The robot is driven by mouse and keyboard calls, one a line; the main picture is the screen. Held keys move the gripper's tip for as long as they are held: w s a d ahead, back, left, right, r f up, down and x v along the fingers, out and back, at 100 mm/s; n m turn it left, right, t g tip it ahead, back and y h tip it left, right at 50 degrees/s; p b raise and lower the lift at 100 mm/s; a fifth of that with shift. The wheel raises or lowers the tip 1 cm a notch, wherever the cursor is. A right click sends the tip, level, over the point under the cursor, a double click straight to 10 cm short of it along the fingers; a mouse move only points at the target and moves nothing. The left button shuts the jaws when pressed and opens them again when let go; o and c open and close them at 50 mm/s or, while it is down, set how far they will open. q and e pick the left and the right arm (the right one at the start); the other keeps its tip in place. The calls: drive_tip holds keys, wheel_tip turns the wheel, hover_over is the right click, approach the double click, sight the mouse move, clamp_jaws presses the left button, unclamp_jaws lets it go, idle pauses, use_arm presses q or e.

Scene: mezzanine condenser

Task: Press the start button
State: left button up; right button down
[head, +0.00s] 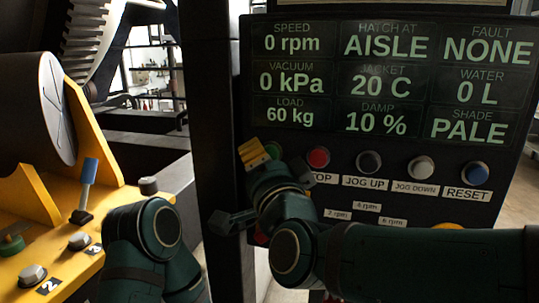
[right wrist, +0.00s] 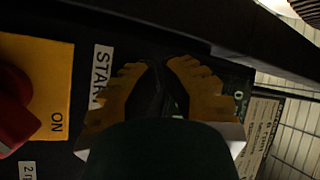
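The control panel (head: 345,142) stands ahead on the right. The green button (head: 272,150) at the left end of its button row shows only in part, beside my right gripper's yellow fingertips (head: 253,153). In the right wrist view the white start label (right wrist: 101,76) is partly covered by one finger of my right gripper (right wrist: 160,64). Its fingers are close together with nothing seen between them. The green button is hidden there, and I cannot tell whether the fingertips touch it. My left arm is at the lower left, its gripper out of view.
Red stop (head: 318,157), jog up (head: 369,162), jog down (head: 421,167) and blue reset (head: 474,173) buttons continue the row. A red switch (right wrist: 14,110) on a yellow plate (right wrist: 50,85) is close by. Yellow machinery (head: 95,130) with a blue-handled lever (head: 88,172) stands left.

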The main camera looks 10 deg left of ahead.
drive_tip(key=shift+w+b, duration=0.4)
drive_tip(key=shift+w, duration=0.05)
drive_tip(key=shift+w+b, duration=0.35)
drive_tip(key=shift+w, duration=0.1)
idle(0.7)
drive_tip(key=shift+s, duration=0.9)
drive_tip(key=shift+s+a, duration=0.1)
drive_tip(key=shift+s, duration=2.4)
